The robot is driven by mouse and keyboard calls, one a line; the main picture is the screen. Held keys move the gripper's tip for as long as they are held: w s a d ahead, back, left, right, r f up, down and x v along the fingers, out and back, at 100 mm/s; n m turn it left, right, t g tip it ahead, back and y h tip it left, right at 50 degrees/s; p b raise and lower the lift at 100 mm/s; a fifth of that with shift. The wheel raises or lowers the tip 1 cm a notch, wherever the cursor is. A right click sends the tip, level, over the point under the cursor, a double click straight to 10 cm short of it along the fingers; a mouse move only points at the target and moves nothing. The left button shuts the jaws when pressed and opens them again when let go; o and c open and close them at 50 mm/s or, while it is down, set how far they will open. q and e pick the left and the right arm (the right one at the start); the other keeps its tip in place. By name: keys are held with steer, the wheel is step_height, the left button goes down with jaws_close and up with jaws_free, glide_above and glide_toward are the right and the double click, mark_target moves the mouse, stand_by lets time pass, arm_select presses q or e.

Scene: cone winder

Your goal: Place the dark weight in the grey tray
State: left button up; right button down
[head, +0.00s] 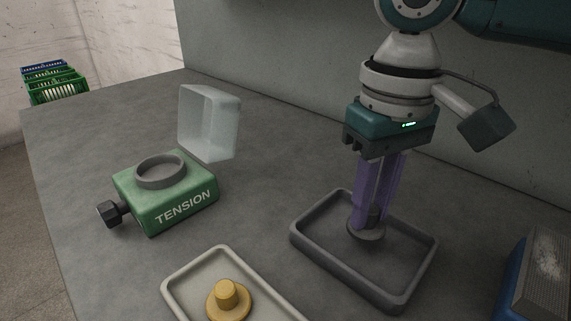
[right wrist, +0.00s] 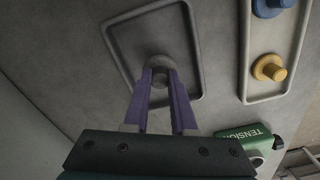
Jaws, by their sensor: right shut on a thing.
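The dark weight (head: 366,232) is a dark grey disc with a knob on top. It is upright inside the outline of the grey tray (head: 313,258), towards its back; I cannot tell whether it touches the tray floor. My right gripper (head: 370,212) points down from above with its purple fingers shut on the weight's knob. In the right wrist view the weight (right wrist: 158,62) shows between the fingertips (right wrist: 160,80), within the rim of the grey tray (right wrist: 118,55). My left gripper is not in view.
A green TENSION box (head: 165,195) with a black side knob and a raised clear cover (head: 208,122) stands on the left. A pale tray (head: 192,265) holds a yellow weight (head: 229,300); a blue one (right wrist: 270,7) shows in the wrist view. A blue object (head: 537,280) stands at right.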

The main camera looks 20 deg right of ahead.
steer(key=shift+f, duration=1.3)
steer(key=c, duration=0.7)
jaws_free()
steer(key=shift+f, duration=0.1)
steer(key=shift+c, duration=0.2)
step_height(320, 180, up, 12)
steer(key=p, duration=0.2)
